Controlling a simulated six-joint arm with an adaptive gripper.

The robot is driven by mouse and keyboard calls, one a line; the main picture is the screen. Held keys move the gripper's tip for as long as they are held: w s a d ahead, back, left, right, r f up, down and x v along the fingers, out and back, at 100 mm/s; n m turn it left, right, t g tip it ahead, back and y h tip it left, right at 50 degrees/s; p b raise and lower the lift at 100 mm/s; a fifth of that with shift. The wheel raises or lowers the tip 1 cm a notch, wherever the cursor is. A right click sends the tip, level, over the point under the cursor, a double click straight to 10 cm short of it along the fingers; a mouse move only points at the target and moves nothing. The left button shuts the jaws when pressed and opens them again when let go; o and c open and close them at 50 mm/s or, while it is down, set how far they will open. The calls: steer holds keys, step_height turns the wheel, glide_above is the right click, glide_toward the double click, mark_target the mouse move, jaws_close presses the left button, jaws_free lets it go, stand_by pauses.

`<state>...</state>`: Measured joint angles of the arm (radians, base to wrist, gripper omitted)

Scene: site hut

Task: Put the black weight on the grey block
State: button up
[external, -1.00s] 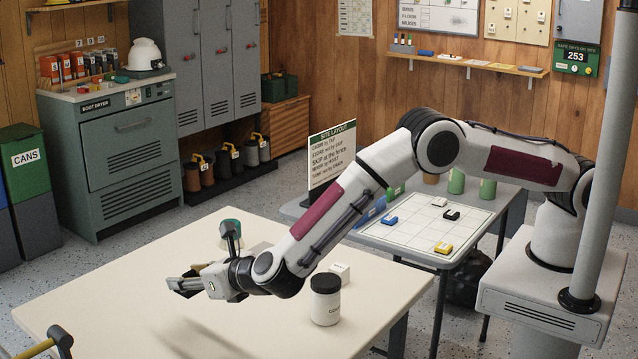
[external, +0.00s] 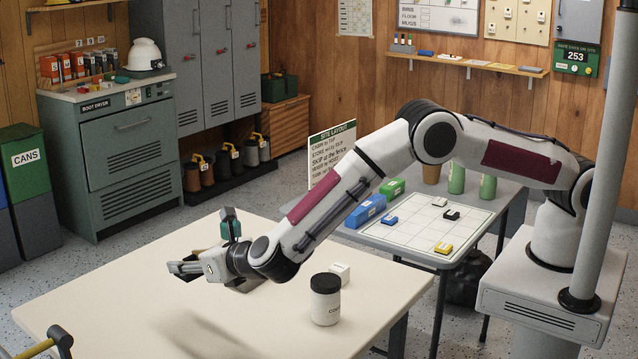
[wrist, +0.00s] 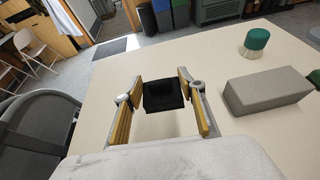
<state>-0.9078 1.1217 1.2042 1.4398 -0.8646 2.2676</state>
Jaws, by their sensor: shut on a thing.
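The black weight (wrist: 163,96) is between the two fingertips of my gripper (wrist: 164,92) in the wrist view, and the gripper is shut on it. The grey block (wrist: 266,92) is a long, flat-topped bar lying on the pale table, to the right of the weight and apart from it. In the external view my gripper (external: 186,269) points left above the table, with a shadow on the tabletop below. There the wrist and arm hide most or all of the block, and the weight is hard to make out.
A green-topped object with a pale base (wrist: 256,42) stands beyond the block. A white jar with a black lid (external: 325,300) and a small white cube (external: 340,273) stand on the table (external: 120,295) right of the gripper. The front left tabletop is largely clear.

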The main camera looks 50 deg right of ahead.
steer(key=w+d+r+m+h, duration=0.1)
steer(key=d+r+m+h, duration=0.1)
steer(key=d, duration=0.8)
steer(key=d+r+m+g+h, duration=0.1)
steer(key=d+r+m+h, duration=0.1)
steer(key=d, duration=0.9)
steer(key=shift+w+d+r+h, duration=0.3)
steer(key=shift+w, duration=0.1)
steer(key=shift+f, duration=0.15)
steer(key=shift+f, duration=3)
steer(key=shift+f, duration=1.85)
steer(key=shift+f, duration=0.1)
